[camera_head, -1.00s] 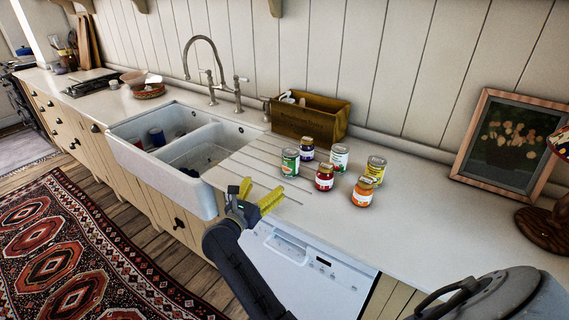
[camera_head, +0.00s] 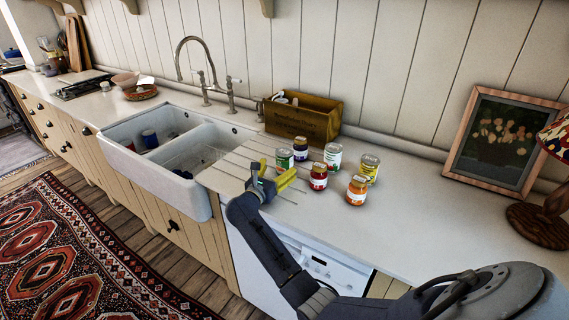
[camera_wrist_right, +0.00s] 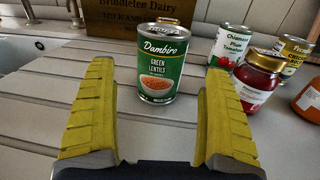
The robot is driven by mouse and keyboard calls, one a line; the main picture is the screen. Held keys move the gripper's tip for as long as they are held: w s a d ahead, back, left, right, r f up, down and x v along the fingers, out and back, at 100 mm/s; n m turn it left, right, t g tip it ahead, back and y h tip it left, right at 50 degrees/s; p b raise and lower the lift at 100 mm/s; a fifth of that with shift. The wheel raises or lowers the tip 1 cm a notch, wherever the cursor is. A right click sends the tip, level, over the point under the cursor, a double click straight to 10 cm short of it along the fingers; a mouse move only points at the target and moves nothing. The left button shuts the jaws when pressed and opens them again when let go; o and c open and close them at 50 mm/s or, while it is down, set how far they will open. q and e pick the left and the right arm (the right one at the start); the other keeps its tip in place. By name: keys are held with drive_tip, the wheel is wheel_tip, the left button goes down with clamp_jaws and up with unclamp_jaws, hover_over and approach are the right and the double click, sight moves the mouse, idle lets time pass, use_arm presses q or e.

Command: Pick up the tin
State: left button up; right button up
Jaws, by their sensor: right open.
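A green tin (camera_head: 284,159) of green lentils stands upright on the counter. In the right wrist view the green tin (camera_wrist_right: 160,65) is straight ahead, between the lines of the two fingers and just beyond their tips. My right gripper (camera_head: 268,175) is open, with yellow fingers spread and nothing between them, low over the counter in front of this tin. A white-and-green plum tomato tin (camera_head: 332,158) and a yellow tin (camera_head: 369,168) stand farther right. My left gripper is not in view.
A red jar (camera_head: 318,178), an orange jar (camera_head: 356,190) and a dark blue jar (camera_head: 300,148) stand close to the tins. A wooden box (camera_head: 303,122) is behind them. The double sink (camera_head: 170,150) lies left. The counter right of the orange jar is clear.

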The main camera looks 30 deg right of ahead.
drive_tip(key=shift+x, duration=2.6)
drive_tip(key=shift+c, duration=0.6)
drive_tip(key=c, duration=1.3)
drive_tip(key=shift+r, duration=0.1)
drive_tip(key=shift+c, duration=0.9)
drive_tip(key=shift+r, duration=0.1)
